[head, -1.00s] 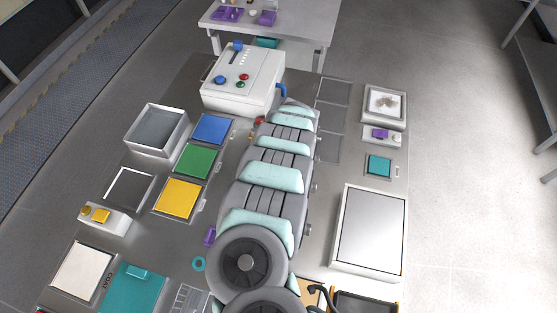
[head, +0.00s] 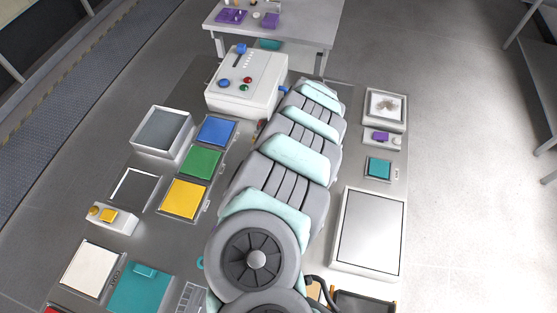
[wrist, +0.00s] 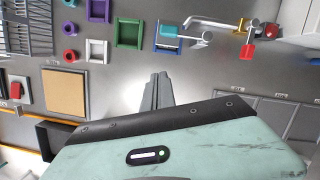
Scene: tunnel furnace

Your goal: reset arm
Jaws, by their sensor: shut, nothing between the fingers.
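My arm stretches over the middle of the work table (head: 335,95) in the head view and hides much of its centre. The gripper end is hidden behind the arm there. In the wrist view my gripper (wrist: 158,78) shows as two grey fingers pressed together, with nothing between them, above the grey table surface.
A white control box (head: 245,85) stands at the table's back. Blue (head: 217,130), green (head: 200,162) and yellow (head: 184,198) squares lie left of my arm. A large pale panel (head: 369,232) lies right. The wrist view shows a metal pipe (wrist: 215,22), a green frame (wrist: 129,33) and a tan square (wrist: 64,91).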

